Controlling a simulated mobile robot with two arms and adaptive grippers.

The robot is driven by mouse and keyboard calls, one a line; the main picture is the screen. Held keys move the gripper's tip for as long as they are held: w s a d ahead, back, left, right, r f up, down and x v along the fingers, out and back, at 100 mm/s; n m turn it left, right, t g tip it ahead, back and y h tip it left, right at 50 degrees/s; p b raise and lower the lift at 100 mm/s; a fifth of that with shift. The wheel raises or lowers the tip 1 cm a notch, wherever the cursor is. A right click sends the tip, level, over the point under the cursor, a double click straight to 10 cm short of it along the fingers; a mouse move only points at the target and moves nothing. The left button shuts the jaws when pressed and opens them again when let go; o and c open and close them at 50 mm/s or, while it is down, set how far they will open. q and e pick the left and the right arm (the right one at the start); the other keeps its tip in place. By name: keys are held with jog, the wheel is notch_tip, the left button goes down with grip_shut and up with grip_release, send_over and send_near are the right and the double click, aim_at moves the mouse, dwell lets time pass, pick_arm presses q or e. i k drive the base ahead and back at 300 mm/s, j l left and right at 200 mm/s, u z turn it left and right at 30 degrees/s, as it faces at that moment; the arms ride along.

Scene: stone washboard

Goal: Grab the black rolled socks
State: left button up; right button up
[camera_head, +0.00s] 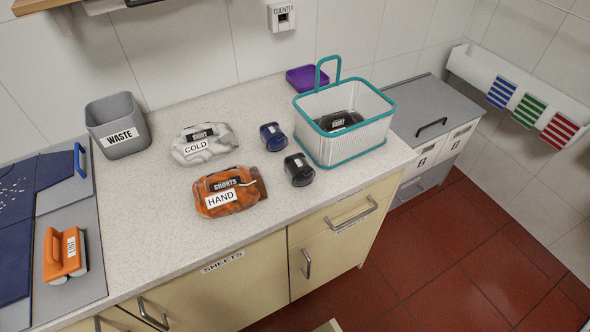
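A small black rolled bundle (298,171) with a pale label on top sits on the speckled counter (160,262), in front of the wire basket; it looks like the black rolled socks. A similar dark blue roll (272,137) stands just behind it, apart from it. Another dark labelled item (339,121) lies inside the white basket with teal rims (345,150); its label is too small to read. Neither of my grippers shows in the head view.
A grey WASTE bin (118,125), purple box (305,78) and orange LINT tool (63,256) stand around. The counter's front is clear.

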aim_at(301, 172)
jog(key=k+l, duration=0.1)
jog(key=l, duration=1.85)
jog(key=k, duration=0.05)
